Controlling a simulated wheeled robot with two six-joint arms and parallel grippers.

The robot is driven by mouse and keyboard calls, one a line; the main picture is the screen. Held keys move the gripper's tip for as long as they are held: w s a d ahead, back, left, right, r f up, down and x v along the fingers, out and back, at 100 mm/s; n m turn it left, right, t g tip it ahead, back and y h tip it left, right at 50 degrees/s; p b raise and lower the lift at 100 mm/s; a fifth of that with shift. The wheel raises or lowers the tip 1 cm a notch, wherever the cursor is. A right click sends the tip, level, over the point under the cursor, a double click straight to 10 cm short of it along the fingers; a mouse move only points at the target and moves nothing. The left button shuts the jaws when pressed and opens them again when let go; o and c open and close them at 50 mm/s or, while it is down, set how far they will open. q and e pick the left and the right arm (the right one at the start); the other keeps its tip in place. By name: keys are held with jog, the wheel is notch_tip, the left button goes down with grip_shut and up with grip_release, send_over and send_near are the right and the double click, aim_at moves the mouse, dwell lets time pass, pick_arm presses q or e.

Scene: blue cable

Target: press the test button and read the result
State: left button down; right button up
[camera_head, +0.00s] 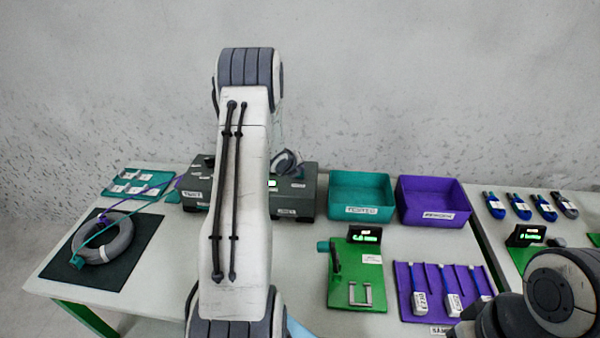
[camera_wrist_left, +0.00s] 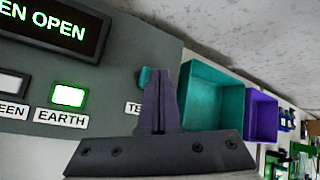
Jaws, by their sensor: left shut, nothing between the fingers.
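The dark grey tester (camera_head: 308,190) stands at the back of the table, its middle hidden behind my left arm. In the left wrist view its panel (camera_wrist_left: 120,85) shows a display (camera_wrist_left: 55,28) with green text, partly cut off, ending "EN OPEN". The EARTH lamp (camera_wrist_left: 68,96) is lit green; the lamp beside it, labelled "...EEN", is unlit. A teal button (camera_wrist_left: 144,77) by a label starting "TE" is partly hidden by my left gripper (camera_wrist_left: 161,75), which is shut and empty in front of the panel. Whether it touches the button I cannot tell. My right gripper is out of view.
A grey cable coil (camera_head: 104,246) with teal and purple leads lies on a black mat (camera_head: 122,272) at left. A teal bin (camera_head: 360,208) and a purple bin (camera_head: 432,216) stand right of the tester. A green fixture (camera_head: 356,294) and purple rack (camera_head: 405,306) lie in front.

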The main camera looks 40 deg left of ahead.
pick_arm(q)
jog(key=shift+r, duration=0.6)
jog(key=shift+r+p, duration=1.95)
jog(key=shift+r, duration=0.65)
jog(key=shift+f, duration=0.1)
